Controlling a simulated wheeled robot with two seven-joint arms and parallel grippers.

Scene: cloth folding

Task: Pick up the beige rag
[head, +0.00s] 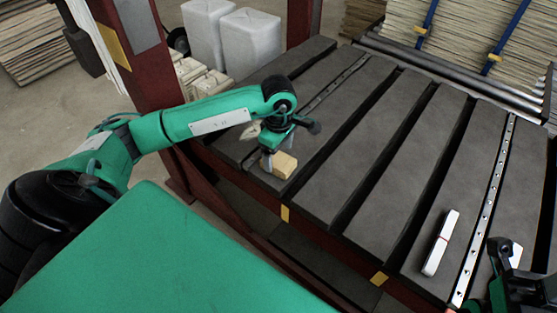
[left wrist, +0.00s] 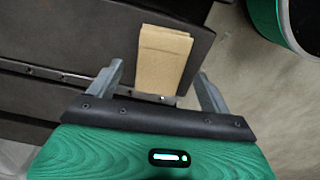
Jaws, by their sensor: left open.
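The beige rag (head: 284,166) is a small folded block lying near the front edge of the dark slatted table. In the left wrist view the rag (left wrist: 162,60) shows its folded layers, between and beyond the fingertips. My left gripper (head: 275,156) is right above and at the rag in the head view. Its fingers (left wrist: 160,82) are apart, one to each side of the rag, with gaps between.
A red post (head: 140,60) stands left of the table, behind my left arm. White containers (head: 248,38) stand beyond it. The middle slats are clear.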

